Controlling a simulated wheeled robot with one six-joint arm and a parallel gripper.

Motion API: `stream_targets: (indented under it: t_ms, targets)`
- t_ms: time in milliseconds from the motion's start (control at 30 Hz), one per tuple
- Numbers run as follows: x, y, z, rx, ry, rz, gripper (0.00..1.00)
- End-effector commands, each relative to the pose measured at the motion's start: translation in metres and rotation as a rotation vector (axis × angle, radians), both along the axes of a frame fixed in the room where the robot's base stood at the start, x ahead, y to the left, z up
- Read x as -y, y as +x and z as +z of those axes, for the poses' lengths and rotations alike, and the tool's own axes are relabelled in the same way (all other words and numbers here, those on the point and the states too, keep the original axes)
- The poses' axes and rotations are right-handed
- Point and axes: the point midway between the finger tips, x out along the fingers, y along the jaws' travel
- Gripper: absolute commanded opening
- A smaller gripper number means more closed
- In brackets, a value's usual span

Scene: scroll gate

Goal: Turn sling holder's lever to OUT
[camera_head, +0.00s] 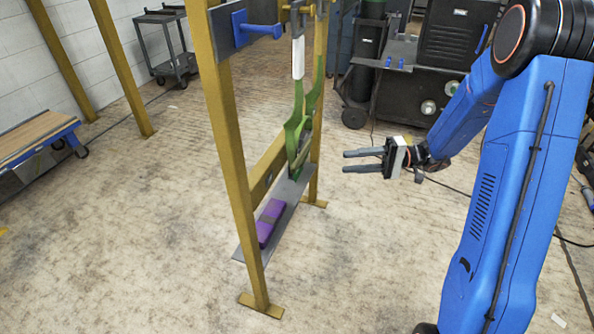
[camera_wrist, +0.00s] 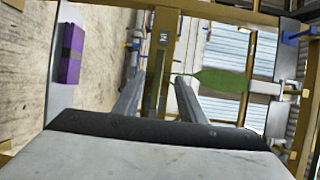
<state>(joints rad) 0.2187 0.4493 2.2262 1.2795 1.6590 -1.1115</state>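My gripper (camera_head: 346,161) is open and empty, in mid-air to the right of a yellow frame. Its two spread fingers also show in the wrist view (camera_wrist: 160,82). A green sling (camera_head: 297,125) hangs in the frame from a white upper piece (camera_head: 298,58); in the wrist view the sling (camera_wrist: 218,80) lies sideways, beyond the fingers and to their right. No OUT mark is readable, and I cannot tell which part is the lever.
A purple block (camera_head: 270,222) rests on the grey shelf (camera_head: 292,190) low in the frame. Dark cabinets (camera_head: 455,40) stand behind.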

Motion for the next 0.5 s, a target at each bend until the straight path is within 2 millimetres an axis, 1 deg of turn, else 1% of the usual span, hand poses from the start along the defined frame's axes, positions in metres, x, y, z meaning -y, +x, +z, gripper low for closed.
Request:
stream_targets:
  t_ms: [33,100,267,367,500]
  targets:
    - [0.002,0.006,-0.004,0.000,0.019,-0.013,0.38]
    - [0.004,0.012,-0.007,0.005,0.038,-0.027,0.38]
    - [0.001,0.016,-0.008,0.011,0.053,-0.037,0.38]
    - [-0.008,0.015,-0.008,0.011,0.053,-0.035,0.38]
    - [-0.029,0.014,-0.008,0.011,0.051,-0.034,0.38]
